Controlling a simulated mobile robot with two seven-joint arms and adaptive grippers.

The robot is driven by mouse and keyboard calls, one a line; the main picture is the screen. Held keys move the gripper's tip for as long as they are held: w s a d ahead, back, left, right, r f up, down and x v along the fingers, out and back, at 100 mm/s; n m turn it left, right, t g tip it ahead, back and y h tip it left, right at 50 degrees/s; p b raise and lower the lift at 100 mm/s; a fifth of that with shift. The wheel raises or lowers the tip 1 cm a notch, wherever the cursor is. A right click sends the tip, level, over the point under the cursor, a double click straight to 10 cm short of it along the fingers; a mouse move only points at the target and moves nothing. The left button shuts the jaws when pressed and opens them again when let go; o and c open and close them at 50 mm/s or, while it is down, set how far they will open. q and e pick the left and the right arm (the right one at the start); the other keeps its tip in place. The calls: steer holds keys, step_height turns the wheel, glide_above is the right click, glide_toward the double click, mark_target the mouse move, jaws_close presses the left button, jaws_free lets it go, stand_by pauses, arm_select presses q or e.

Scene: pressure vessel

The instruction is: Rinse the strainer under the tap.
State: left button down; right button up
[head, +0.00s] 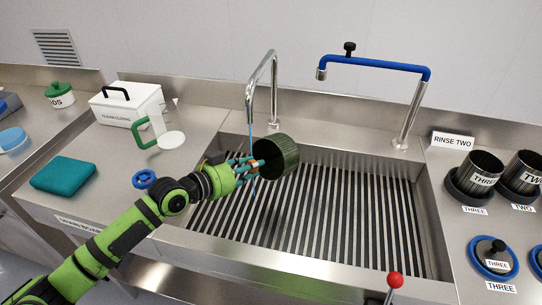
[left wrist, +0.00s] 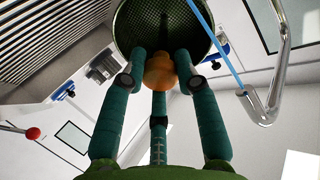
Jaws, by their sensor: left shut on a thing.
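The dark green strainer (head: 277,156) is held over the sink, tilted on its side. Its mesh (left wrist: 165,18) shows at the top of the left wrist view. My left gripper (head: 245,168) is shut on its orange knob (left wrist: 160,72), with teal fingers around it. The chrome tap (head: 273,75) is running. A thin blue water stream (head: 250,115) falls from its spout past the strainer's left side and the fingers. In the left wrist view the stream (left wrist: 217,40) crosses by the strainer's right rim; I cannot tell if it touches. My right gripper is out of view.
The sink (head: 350,225) has a striped floor and open room right of the strainer. A blue-armed tap (head: 375,62) stands behind it on the right. A red-knobbed lever (head: 394,280) rises at the front. Labelled cups (head: 478,175) stand right; a blue valve wheel (head: 144,179) is left.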

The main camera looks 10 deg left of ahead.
arm_select(q)
steer(key=shift+s+a+r+b, duration=0.1)
steer(key=shift+a+b, duration=0.2)
steer(key=shift+a, duration=0.25)
steer(key=shift+d, duration=0.2)
steer(key=shift+d+p, duration=0.4)
steer(key=shift+d, duration=0.05)
